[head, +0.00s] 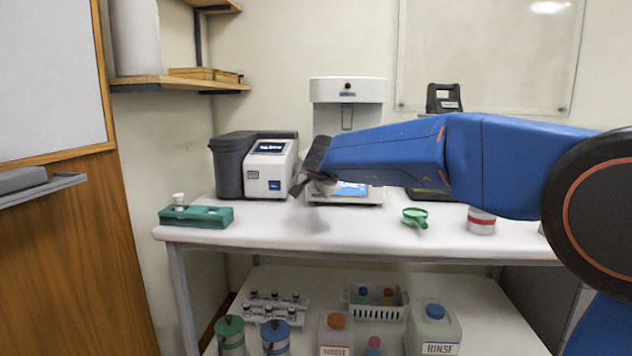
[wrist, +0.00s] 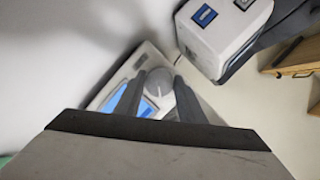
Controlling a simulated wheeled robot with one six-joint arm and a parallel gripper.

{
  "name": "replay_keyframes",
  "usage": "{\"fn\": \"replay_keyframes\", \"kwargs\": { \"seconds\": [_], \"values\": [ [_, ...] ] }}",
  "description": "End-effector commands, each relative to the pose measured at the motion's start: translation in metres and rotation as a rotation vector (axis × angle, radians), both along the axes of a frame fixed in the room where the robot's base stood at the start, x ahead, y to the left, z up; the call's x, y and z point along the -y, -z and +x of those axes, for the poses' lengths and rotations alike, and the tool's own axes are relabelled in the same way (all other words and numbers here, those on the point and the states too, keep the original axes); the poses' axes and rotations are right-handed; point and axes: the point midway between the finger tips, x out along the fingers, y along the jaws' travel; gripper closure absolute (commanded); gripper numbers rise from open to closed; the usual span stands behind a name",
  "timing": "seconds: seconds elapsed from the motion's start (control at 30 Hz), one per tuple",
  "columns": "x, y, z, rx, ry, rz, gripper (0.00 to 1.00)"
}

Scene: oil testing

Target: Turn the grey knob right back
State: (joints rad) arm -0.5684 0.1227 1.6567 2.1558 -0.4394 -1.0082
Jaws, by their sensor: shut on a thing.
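The grey knob (wrist: 158,80) is a round knob on the front of a white machine (head: 347,90) with a lit blue screen. In the wrist view, it sits between the two dark fingers of my gripper (wrist: 159,88), which is shut on it. In the head view, my gripper (head: 305,186) reaches the left front of the machine's base, and the knob is mostly hidden by it. The machine's base and blue screen also show in the wrist view (wrist: 148,52). I cannot tell the knob's turn angle.
A white and dark grey device (head: 268,185) stands close on the left of my gripper. A green block (head: 218,218), a green funnel (head: 414,215) and a white jar with a red band (head: 481,226) stand on the white table (head: 300,238).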

Motion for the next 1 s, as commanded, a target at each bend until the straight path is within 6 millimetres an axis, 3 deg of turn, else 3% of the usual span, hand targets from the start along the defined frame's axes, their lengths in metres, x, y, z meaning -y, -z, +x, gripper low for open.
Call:
{"fn": "replay_keyframes", "kwargs": {
  "seconds": [0.6,1.0],
  "values": [
    [-0.0023,0.0016,0.0000,-0.019,-0.139,-0.529,0.87],
    [-0.0016,0.0013,0.0000,-0.026,-0.186,-0.710,0.87]
  ]
}}
